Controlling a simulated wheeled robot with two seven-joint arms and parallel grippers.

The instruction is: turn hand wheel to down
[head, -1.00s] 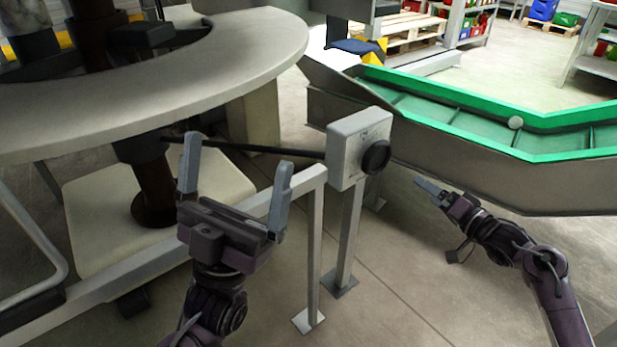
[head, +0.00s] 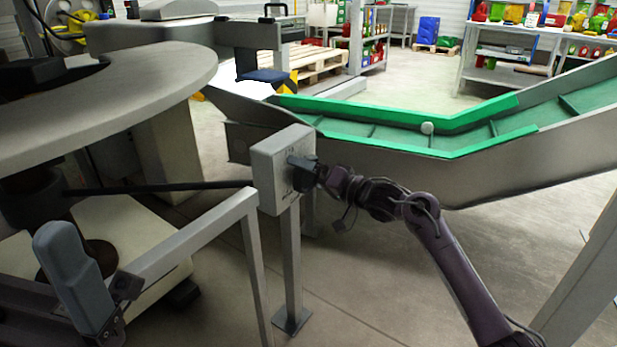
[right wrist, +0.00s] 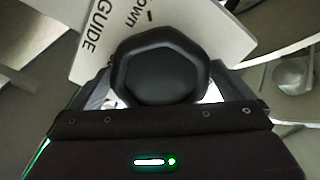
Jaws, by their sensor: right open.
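The hand wheel (right wrist: 160,68) is a black, many-sided knob in the right wrist view, on the face of a light grey control box (head: 268,172). "GUIDE" and "own" show on the label plate (right wrist: 105,25) beside it. My right gripper (head: 303,174) is at the wheel, its open fingers on either side of it; I cannot tell whether they touch it. In the head view my gripper mostly hides the wheel.
The box stands on a grey post (head: 290,265) beside a metal rail (head: 190,240). A black rod (head: 150,188) runs left from it. A green conveyor (head: 400,138) lies behind and right. A round grey table (head: 110,105) is at left. The floor in front is open.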

